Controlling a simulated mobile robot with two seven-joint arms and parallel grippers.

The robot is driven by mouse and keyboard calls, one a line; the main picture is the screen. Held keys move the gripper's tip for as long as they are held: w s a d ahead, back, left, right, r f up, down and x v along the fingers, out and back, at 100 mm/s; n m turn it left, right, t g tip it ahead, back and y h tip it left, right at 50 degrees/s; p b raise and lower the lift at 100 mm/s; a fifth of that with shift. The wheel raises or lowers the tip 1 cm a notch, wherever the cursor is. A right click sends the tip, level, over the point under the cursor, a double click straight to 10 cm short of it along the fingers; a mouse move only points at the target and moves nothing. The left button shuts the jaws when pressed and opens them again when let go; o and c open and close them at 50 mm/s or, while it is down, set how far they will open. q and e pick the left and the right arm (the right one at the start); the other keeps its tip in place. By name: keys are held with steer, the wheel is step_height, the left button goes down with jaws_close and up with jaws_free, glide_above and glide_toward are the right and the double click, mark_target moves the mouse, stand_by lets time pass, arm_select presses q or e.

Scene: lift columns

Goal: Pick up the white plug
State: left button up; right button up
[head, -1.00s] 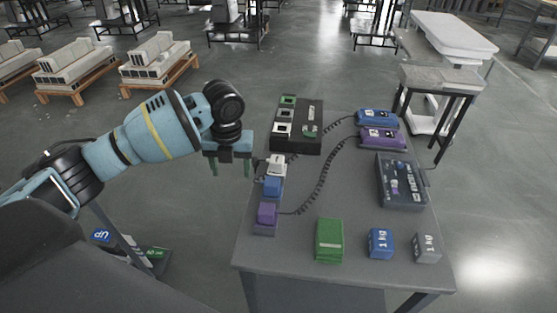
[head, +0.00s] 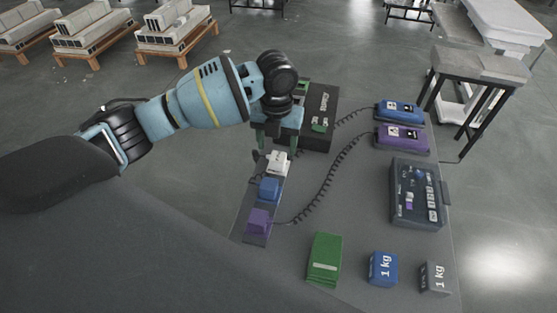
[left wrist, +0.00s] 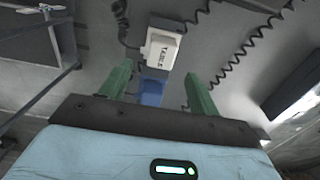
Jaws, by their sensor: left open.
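The white plug (head: 279,166) stands at the far end of a row of plugs on the grey table, before a blue plug (head: 269,188) and a purple plug (head: 259,220). In the left wrist view the white plug (left wrist: 163,47) shows dark lettering and lies just beyond the fingertips, between their lines. The blue plug (left wrist: 151,91) shows between the green fingers. My left gripper (head: 277,152) is open and empty, pointing down over the white plug; whether it touches cannot be told. My right gripper is not in view.
A dark socket box (head: 318,100) stands behind the plugs, partly hidden by my arm. Coiled cables (head: 328,180) cross the table to blue (head: 398,111) and purple (head: 402,139) devices. A green block (head: 325,260) and two 1 kg weights (head: 383,268) stand at the front.

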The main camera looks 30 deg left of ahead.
mark_target(278, 156)
arm_select(q)
steer(key=shift+w+f, duration=0.1)
steer(key=shift+f, duration=0.45)
steer(key=shift+w+f, duration=0.1)
steer(key=shift+f, duration=0.05)
step_height(278, 156, down, 5)
steer(key=shift+w, duration=0.1)
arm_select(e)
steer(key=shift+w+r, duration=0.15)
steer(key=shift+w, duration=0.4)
arm_select(q)
steer(key=c, duration=1)
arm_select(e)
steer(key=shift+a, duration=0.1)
